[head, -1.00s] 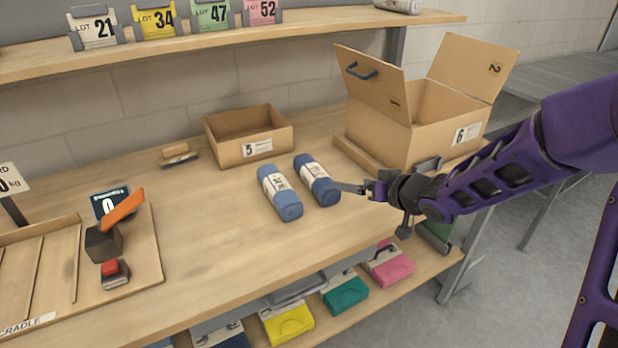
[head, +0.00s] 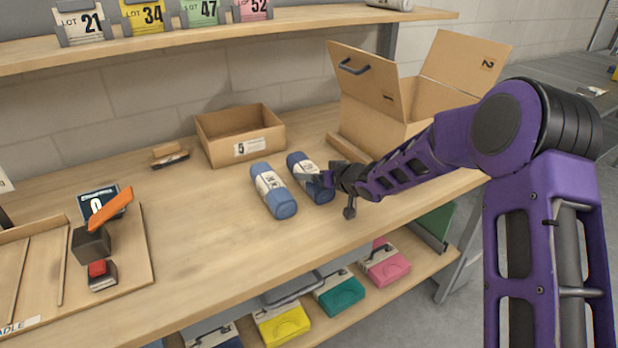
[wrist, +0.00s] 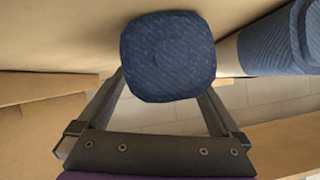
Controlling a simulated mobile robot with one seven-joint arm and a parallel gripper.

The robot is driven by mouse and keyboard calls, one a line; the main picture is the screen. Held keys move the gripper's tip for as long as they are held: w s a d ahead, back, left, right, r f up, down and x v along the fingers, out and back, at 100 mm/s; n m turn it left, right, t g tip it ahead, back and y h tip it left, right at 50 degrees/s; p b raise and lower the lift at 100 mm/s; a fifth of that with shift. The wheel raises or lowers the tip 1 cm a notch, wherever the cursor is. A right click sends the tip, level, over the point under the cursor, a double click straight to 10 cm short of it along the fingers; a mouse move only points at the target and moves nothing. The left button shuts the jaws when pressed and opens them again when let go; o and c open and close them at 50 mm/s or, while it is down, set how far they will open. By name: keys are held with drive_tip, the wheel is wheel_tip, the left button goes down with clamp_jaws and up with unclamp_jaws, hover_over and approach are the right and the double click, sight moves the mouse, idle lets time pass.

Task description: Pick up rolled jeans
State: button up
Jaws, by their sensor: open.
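Two rolled blue jeans with white paper bands lie side by side on the wooden bench. The left roll (head: 273,191) is clear of my gripper. The right roll (head: 302,164) is partly covered by my gripper (head: 312,180), which reaches in from the right. In the wrist view, the round end of the right roll (wrist: 167,55) sits between the two open fingers (wrist: 166,88), near their tips. I cannot tell whether either finger touches it. The left roll also shows at the right of the wrist view (wrist: 268,45).
An open carton (head: 366,104) stands behind my arm at the right. A smaller open box (head: 238,136) marked 5 is behind the rolls. The bench front is clear.

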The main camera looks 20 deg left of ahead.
drive_tip(key=shift+x, duration=0.85)
drive_tip(key=shift+r, duration=0.1)
clamp_jaws()
